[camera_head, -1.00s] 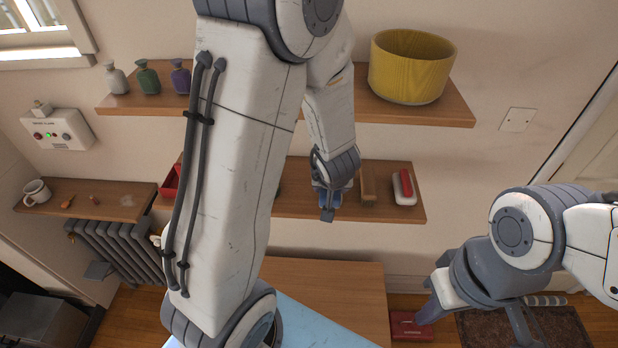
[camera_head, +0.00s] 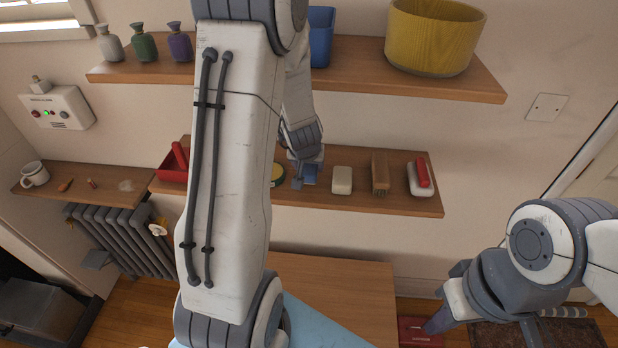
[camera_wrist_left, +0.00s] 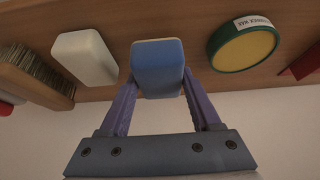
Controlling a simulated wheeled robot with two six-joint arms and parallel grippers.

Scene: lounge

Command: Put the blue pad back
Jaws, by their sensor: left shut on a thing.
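The blue pad (camera_wrist_left: 158,68) is a rounded blue block with a paler end, held between the two fingers of my left gripper (camera_wrist_left: 158,92) in the left wrist view. In the head view my left gripper (camera_head: 304,180) is at the lower shelf (camera_head: 330,204), between the round green-and-yellow tin (camera_head: 278,175) and the white block (camera_head: 342,180). The pad is over the shelf's wood in the wrist view; I cannot tell whether it touches. My right arm is at the lower right of the head view, and its finger opening is unclear.
A wooden brush (camera_head: 380,172) and a white holder with a red piece (camera_head: 420,179) stand to the right on the shelf. A red tray (camera_head: 171,170) is at its left. The upper shelf (camera_head: 350,68) holds a yellow bowl (camera_head: 432,38) and a blue container (camera_head: 320,37).

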